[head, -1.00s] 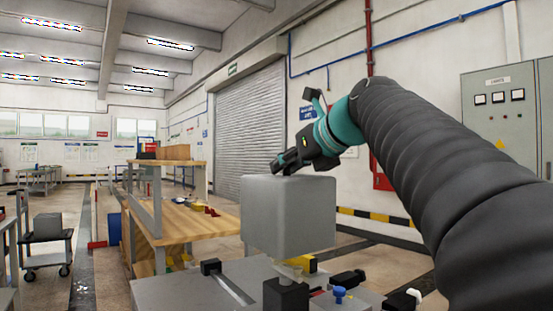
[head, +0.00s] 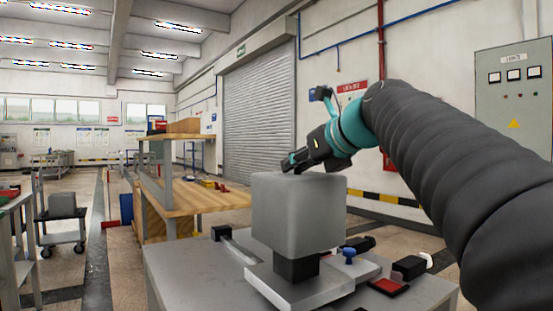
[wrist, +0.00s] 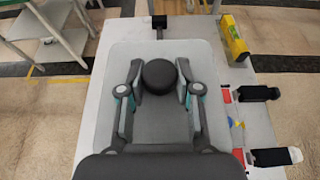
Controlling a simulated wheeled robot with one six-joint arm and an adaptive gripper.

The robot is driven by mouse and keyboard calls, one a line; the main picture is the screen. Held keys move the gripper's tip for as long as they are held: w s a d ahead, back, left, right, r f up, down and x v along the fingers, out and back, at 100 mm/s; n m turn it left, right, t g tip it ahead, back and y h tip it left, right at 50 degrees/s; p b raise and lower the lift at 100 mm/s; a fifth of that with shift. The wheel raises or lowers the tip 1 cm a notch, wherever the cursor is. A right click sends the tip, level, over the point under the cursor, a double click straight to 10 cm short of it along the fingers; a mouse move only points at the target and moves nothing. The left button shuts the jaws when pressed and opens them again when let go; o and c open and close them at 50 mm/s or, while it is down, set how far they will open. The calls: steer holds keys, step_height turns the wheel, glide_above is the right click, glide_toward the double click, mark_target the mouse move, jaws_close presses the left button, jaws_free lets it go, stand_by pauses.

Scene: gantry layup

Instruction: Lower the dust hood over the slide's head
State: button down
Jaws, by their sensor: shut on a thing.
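The dust hood (head: 298,215) is a plain grey box with a black round knob (wrist: 159,75) on top. My gripper (wrist: 159,78) is shut on this knob; in the head view my gripper (head: 291,162) is at the hood's top. The hood is upright over the bench. Directly below it a black block (head: 297,269), apparently part of the slide, stands on a light grey plate (head: 300,292). The hood's lower edge hides the block's top, so I cannot tell whether they touch. In the wrist view the hood's top hides the slide.
The grey bench (head: 180,270) carries a blue knob (head: 348,254), a black item with a white end (head: 411,266) and a red tray (head: 388,287) to the right. A yellow level (wrist: 234,40) lies near the far edge. A wooden bench (head: 200,193) stands behind.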

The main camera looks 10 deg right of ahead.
mark_target(324, 185)
steer(key=shift+f+b, duration=1.9)
steer(key=shift+f, duration=1.4)
steer(key=c, duration=0.7)
jaws_free()
steer(key=v, duration=1.1)
steer(key=shift+w+d, duration=0.1)
steer(key=shift+s+d+r, duration=0.15)
steer(key=shift+s+r, duration=0.05)
steer(key=shift+s, duration=0.35)
